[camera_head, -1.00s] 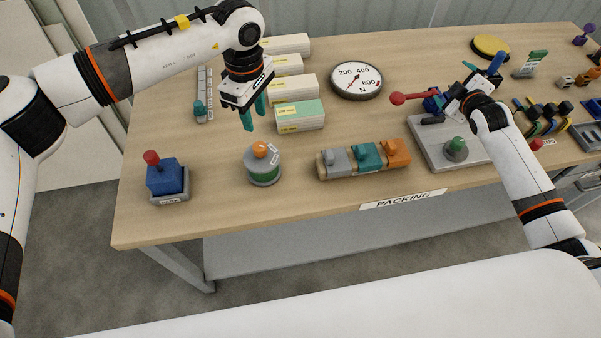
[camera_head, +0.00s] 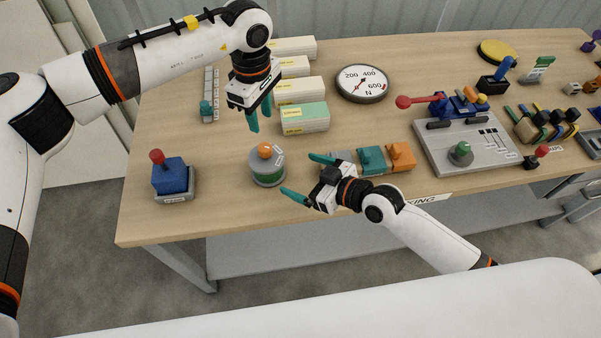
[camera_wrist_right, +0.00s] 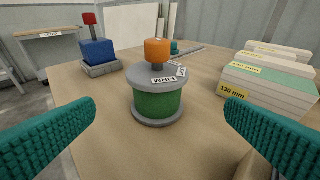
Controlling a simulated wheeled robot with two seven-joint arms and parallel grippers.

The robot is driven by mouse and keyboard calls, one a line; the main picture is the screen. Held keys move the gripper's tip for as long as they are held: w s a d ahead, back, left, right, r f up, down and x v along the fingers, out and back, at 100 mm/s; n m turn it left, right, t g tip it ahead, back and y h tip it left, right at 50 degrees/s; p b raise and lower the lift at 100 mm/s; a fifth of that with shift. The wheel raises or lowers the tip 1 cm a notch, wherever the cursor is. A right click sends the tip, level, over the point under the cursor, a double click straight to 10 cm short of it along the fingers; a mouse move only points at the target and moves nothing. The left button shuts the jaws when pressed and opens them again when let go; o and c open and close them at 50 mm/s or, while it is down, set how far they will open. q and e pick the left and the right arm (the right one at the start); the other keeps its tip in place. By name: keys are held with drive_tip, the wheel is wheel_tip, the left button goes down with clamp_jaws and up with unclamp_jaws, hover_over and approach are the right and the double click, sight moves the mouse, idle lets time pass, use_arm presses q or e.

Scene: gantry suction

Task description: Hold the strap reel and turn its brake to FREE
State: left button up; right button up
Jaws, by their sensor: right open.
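The strap reel (camera_head: 268,172) is a grey drum with a green band, standing upright near the table's front edge. Its orange brake knob (camera_head: 265,150) sits on top; in the right wrist view the knob (camera_wrist_right: 157,52) rises above a white label reading FIRM. My right gripper (camera_head: 304,178) is open just right of the reel, its teal fingers pointing at it. In the right wrist view the reel (camera_wrist_right: 158,104) stands between the spread fingertips, farther off and untouched. My left gripper (camera_head: 260,118) hangs above and behind the reel, fingers down, apart and empty.
A blue block with a red knob (camera_head: 168,175) stands left of the reel. Labelled boxes (camera_head: 303,118) lie behind it. Teal and orange clamp-like pieces (camera_head: 385,158) sit right, partly behind my right gripper. A dial (camera_head: 362,84) and grey lever panel (camera_head: 470,160) are farther right.

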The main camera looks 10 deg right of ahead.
sight(267, 163)
drive_tip(key=shift+a+f, duration=0.15)
drive_tip(key=shift+a, duration=0.2)
drive_tip(key=x, duration=1.1)
drive_tip(key=shift+w+a, duration=0.15)
drive_tip(key=shift+w, duration=0.1)
drive_tip(key=c, duration=0.3)
drive_tip(key=c, duration=1.4)
drive_tip(key=shift+o, duration=0.2)
